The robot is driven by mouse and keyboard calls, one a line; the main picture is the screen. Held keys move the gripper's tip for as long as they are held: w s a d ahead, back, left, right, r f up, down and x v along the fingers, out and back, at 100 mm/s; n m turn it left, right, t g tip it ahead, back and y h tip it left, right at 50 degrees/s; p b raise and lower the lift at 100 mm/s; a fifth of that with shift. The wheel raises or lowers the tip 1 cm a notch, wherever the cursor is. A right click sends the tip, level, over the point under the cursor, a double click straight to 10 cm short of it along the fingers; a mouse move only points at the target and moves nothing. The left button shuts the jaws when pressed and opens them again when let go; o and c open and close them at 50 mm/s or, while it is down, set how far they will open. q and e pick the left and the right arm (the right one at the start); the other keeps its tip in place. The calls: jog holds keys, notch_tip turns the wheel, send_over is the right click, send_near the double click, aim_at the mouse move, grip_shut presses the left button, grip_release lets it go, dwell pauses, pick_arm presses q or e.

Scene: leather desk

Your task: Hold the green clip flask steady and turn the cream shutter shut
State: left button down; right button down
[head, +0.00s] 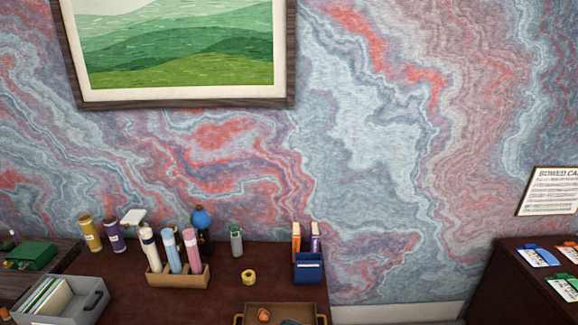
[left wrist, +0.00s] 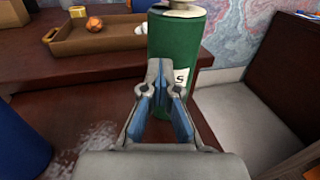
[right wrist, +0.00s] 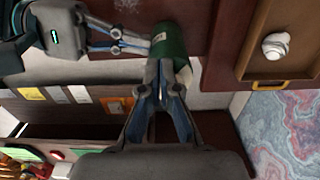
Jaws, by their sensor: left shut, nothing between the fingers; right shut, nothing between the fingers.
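A dark green flask (left wrist: 180,50) with a white label stands upright in the left wrist view. A pale cap-like part (left wrist: 184,9) is at its top, cut off by the frame edge; I cannot tell whether it is the cream shutter. My left gripper (left wrist: 160,66) is shut and empty, just in front of the flask; contact is unclear. In the right wrist view the flask (right wrist: 172,45) is beyond my right gripper (right wrist: 161,65), which is shut and empty. My left gripper (right wrist: 145,46) also reaches toward the flask there. Neither gripper shows in the head view.
A wooden tray (left wrist: 70,47) holding an orange ball (left wrist: 94,24) is left of the flask in the left wrist view. A blue object (left wrist: 20,130) stands at the near left. In the head view, bottles in a wooden rack (head: 176,281) and a blue holder (head: 309,271) occupy the desk's back.

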jog(key=shift+w+d, duration=0.25)
jog(key=shift+d, duration=0.3)
dwell(0.6)
jog(key=shift+w+a, duration=0.1)
jog(key=shift+w, duration=0.3)
dwell(0.4)
jog(key=shift+w, duration=0.3)
dwell(0.4)
jog(key=shift+w+a, duration=0.2)
jog(key=shift+a, duration=0.05)
notch_tip(320, 180, up, 6)
dwell(0.5)
